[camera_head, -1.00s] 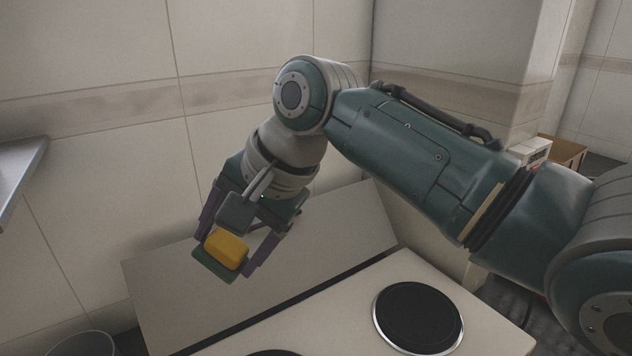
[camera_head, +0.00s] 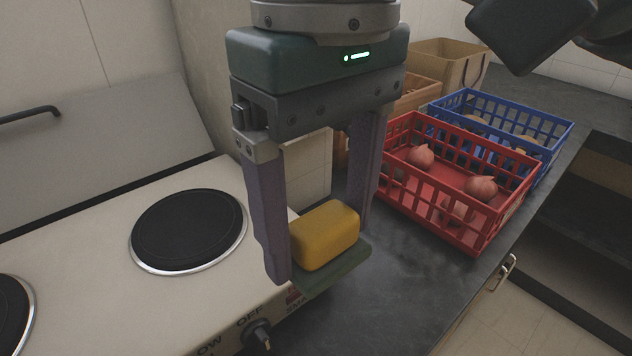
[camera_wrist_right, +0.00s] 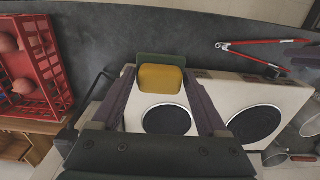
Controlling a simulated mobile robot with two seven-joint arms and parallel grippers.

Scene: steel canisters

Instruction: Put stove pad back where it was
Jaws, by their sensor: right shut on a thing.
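The stove pad (camera_head: 325,236) is a yellow block on a green base. My right gripper (camera_head: 322,254) is shut on it and holds it near the stove's front right corner. In the right wrist view the pad (camera_wrist_right: 160,78) sits between the two fingers. The pad hangs above the dark counter beside the stove (camera_head: 100,275); its exact height is hard to tell.
A red crate (camera_head: 470,233) with onions stands on the dark counter (camera_head: 410,290) to the right. A blue crate (camera_head: 540,118) and a brown paper bag (camera_head: 450,62) are behind it. The stove has black burners (camera_head: 188,230) and a knob (camera_head: 258,338). Red-handled tongs (camera_wrist_right: 250,55) show in the wrist view.

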